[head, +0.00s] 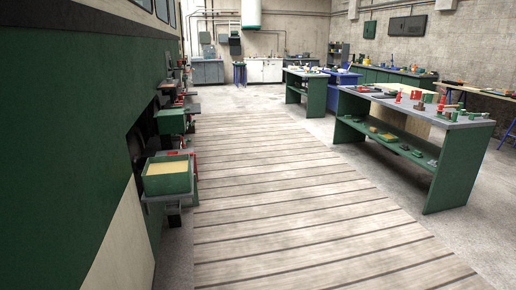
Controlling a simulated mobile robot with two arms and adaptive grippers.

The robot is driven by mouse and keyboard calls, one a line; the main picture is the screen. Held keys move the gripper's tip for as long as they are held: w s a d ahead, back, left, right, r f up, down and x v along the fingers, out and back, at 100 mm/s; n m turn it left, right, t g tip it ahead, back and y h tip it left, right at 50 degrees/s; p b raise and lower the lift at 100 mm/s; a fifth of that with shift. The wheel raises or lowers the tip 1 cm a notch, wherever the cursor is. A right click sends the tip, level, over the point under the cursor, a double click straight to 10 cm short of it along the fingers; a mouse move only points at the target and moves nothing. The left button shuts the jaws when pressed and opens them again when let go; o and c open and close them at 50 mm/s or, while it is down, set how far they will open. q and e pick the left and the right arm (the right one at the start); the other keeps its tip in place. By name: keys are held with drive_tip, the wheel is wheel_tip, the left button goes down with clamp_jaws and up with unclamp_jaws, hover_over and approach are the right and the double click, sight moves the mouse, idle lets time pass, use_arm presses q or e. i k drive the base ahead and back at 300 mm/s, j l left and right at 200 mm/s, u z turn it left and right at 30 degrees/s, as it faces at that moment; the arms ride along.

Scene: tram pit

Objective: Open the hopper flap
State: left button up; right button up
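A green box with a tan, sand-coloured top surface (167,168) sticks out from the side of the tram at the left; it may be the hopper. Whether the tan surface is a fill or a cover is unclear. A thin red part (195,166) stands at its right side. I cannot make out a flap for certain. A smaller green box (171,121) is farther along the tram side. Neither of my grippers is in view.
The green tram side (60,150) fills the left. A plank floor (290,190) runs clear beside it. A green workbench (450,175) with several small parts stands at the right. More benches and cabinets (264,71) are at the back.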

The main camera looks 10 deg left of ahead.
sight(176, 112)
drive_tip(key=i+j+u, duration=0.25)
drive_tip(key=i, duration=0.9)
drive_tip(key=i+l+u, duration=0.25)
drive_tip(key=i, duration=0.9)
